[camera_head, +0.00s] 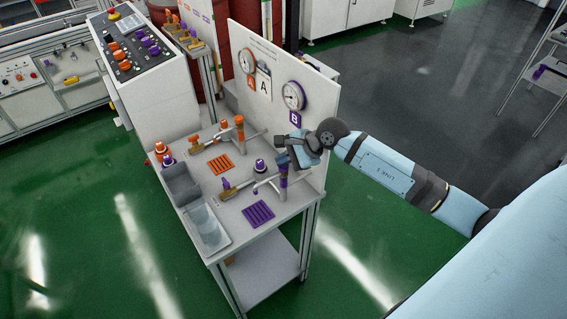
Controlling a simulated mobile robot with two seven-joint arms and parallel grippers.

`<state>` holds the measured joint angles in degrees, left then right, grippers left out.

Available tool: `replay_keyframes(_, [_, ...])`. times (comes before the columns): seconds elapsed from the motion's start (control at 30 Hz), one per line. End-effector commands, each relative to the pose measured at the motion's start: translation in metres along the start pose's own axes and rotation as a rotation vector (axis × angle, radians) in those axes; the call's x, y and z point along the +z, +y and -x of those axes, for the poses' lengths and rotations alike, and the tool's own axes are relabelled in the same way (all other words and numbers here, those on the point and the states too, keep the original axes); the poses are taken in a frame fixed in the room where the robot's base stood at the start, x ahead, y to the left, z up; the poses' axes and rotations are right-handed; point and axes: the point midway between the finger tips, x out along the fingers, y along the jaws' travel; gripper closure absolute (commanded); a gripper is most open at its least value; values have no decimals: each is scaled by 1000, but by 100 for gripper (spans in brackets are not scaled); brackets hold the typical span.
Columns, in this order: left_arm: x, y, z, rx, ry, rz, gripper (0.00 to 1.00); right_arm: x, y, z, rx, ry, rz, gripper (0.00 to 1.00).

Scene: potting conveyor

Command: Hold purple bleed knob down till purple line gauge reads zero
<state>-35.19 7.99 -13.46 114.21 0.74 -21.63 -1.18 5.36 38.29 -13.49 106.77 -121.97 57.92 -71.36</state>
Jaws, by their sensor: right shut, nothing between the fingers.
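The purple line gauge (293,95), marked B, is on the white upright panel; its needle is too small to read. Below it, a metal pipe fitting with purple parts (284,181) stands on the bench top. A dark round knob with a purple band and pale top (260,165) stands just left of it; I cannot tell which of these is the bleed knob. My right gripper (281,148) is shut and empty, above the purple fitting and close to the panel. Contact with any knob is not visible. My left gripper is out of view.
The bench (232,213) also carries an orange fitting (239,122), an orange slotted mat (221,163), a purple slotted mat (258,213) and a grey bin (183,184). An orange-marked gauge A (247,61) shares the panel. A control console (150,75) stands behind left. Green floor is open in front.

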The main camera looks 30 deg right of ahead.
Motion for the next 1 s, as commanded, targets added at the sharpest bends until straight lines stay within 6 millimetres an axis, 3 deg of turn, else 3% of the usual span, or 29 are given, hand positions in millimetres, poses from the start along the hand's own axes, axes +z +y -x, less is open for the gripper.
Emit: replay_keyframes(1.0, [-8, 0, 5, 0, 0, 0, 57, 11, -11, 15, 0, 0, 0, 100])
